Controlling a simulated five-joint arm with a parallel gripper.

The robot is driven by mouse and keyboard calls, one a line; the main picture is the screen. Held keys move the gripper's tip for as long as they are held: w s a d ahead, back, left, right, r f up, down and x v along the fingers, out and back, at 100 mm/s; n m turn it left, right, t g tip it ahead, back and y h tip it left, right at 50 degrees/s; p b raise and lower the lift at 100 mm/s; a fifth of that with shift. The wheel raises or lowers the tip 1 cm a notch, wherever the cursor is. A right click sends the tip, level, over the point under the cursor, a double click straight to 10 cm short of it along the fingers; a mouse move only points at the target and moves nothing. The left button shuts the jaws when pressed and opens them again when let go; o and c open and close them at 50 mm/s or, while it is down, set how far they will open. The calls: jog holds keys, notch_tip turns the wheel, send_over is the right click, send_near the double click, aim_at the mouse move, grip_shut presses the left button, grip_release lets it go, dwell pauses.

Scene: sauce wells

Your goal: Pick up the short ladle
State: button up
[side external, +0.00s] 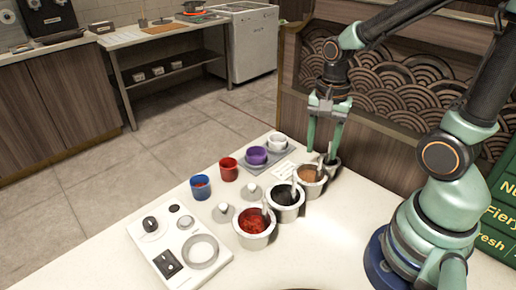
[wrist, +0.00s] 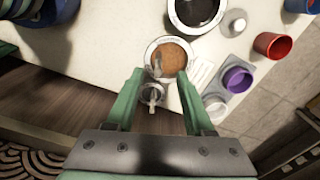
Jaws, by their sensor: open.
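My gripper (side external: 322,154) is open, fingers pointing down, above the brown sauce well (side external: 309,182) and the small metal holder (side external: 332,169) behind it. In the wrist view the fingertips (wrist: 160,76) are spread on either side of the near rim of the brown well (wrist: 176,57), with nothing between them that I can see gripped. A pale ladle handle (wrist: 157,66) shows at that well's left edge. The small holder (wrist: 152,92) has a pale upright piece in it. Which piece is the short ladle I cannot tell. Handles also stand in the black well (side external: 288,207) and red well (side external: 254,228).
A blue cup (side external: 200,188), a red cup (side external: 228,169) and a grey tray (side external: 250,172) with a purple cup (side external: 256,155) and a white cup (side external: 277,142) stand beyond the wells. A white panel (side external: 160,235) lies at the left. The counter's front is clear.

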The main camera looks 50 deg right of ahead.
aim_at(322, 155)
jog(key=shift+d+f, duration=0.2)
jog(key=shift+f, duration=2.65)
grip_shut()
